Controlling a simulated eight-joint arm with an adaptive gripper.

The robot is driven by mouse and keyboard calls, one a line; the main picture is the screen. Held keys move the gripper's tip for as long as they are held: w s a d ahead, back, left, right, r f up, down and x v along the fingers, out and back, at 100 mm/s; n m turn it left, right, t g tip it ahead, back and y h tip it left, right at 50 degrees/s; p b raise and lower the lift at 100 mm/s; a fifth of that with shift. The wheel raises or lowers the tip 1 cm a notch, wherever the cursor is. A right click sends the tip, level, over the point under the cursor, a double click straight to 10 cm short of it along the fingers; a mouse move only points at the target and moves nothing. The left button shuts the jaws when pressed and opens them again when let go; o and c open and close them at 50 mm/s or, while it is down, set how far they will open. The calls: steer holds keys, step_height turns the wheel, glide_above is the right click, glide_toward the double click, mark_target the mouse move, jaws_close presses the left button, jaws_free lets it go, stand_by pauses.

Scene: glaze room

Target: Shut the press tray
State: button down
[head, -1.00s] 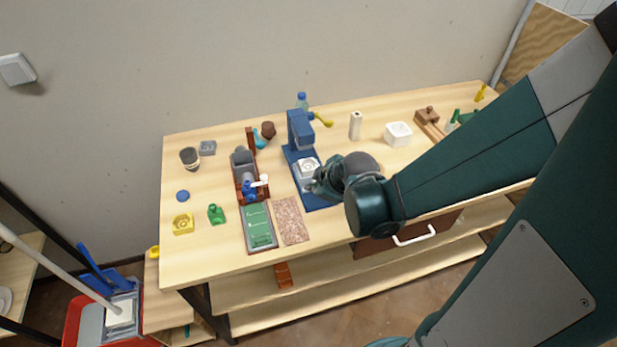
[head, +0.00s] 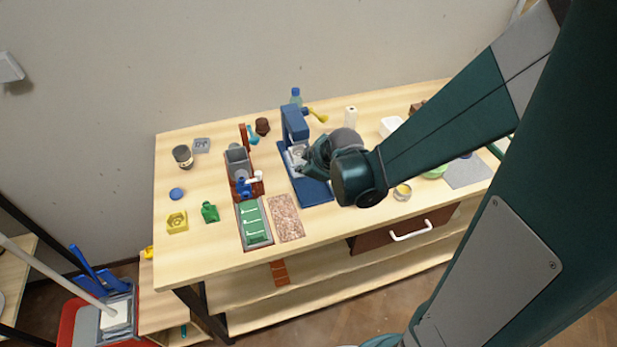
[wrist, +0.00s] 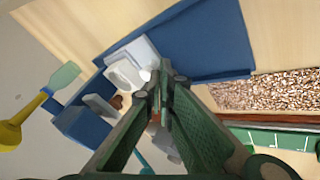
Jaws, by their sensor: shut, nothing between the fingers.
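The blue press (head: 294,124) stands near the middle of the bench, its blue base (head: 314,192) stretching toward the front edge. The pale press tray (head: 297,154) sits on the base close to the column, under the press head, partly hidden by my gripper. In the wrist view the white tray (wrist: 142,52) lies on the blue base (wrist: 205,42), just beyond my fingertips. My gripper (head: 306,160) is shut and empty at the tray's front side. Its fingertips (wrist: 165,77) look very near or touching the tray; I cannot tell which.
A yellow-knobbed lever (head: 318,115) sticks out right of the press head. A brown rack with grey and blue parts (head: 238,165) stands left. A speckled slab (head: 286,218) and green tray (head: 254,222) lie in front. A small tin (head: 402,192) stands right.

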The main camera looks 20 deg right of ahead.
steer(key=shift+s+a, duration=0.1)
steer(key=shift+s, duration=0.05)
steer(key=s, duration=0.1)
steer(key=s+a, duration=0.1)
steer(key=s, duration=0.1)
steer(key=shift+s+a+r, duration=0.15)
steer(key=shift+s+a, duration=0.15)
steer(key=shift+a, duration=0.1)
steer(key=shift+s+d+r+p, duration=0.2)
steer(key=shift+s+r+p, duration=0.15)
steer(key=shift+r, duration=0.3)
steer(key=p+v, duration=0.2)
steer(key=v, duration=0.6)
steer(key=shift+r, duration=0.15)
steer(key=shift+s, duration=0.1)
stand_by(0.4)
steer(key=s+r+m+h, duration=0.1)
steer(key=s+r+m, duration=1)
steer(key=r, duration=0.1)
steer(key=shift+s+d+r, duration=0.3)
steer(key=shift+s+d, duration=0.05)
